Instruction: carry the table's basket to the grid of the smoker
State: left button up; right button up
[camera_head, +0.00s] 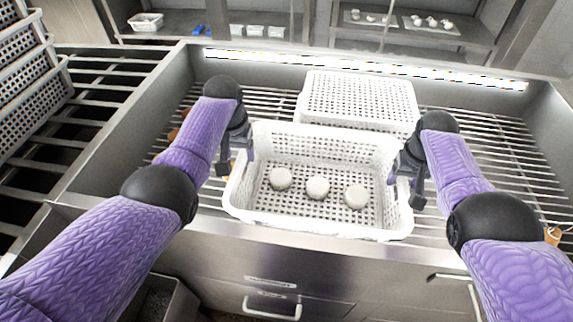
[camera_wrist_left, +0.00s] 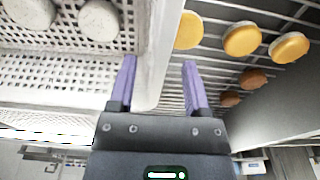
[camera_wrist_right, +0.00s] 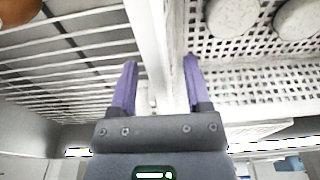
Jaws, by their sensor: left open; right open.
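A white perforated basket (camera_head: 320,222) stands upright on the metal grid (camera_head: 487,145) of the smoker, near its front edge. Three pale round pieces lie on its floor. My left gripper (camera_head: 236,162) is at the basket's left side; in the left wrist view its open fingers (camera_wrist_left: 160,68) stand on either side of the basket wall (camera_wrist_left: 152,50). My right gripper (camera_head: 405,178) is at the right side; in the right wrist view its open fingers (camera_wrist_right: 160,66) straddle the other wall (camera_wrist_right: 150,40). I cannot tell whether the fingers touch the walls.
Another white perforated basket (camera_head: 360,95) sits just behind, seemingly bottom up. Several orange-topped round pieces (camera_wrist_left: 242,40) lie on the grid beside the basket. Metal smoker walls enclose the grid. A rack with perforated trays (camera_head: 25,80) stands at the left.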

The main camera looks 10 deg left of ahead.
jog(key=shift+r, duration=0.2)
pick_arm(q)
notch_tip(320, 180, up, 9)
jog(key=s, duration=0.1)
jog(key=shift+r, duration=0.15)
pick_arm(e)
notch_tip(320, 180, up, 12)
jog(key=s, duration=0.1)
jog(key=shift+s+f, duration=0.2)
pick_arm(q)
jog(key=shift+s, duration=0.1)
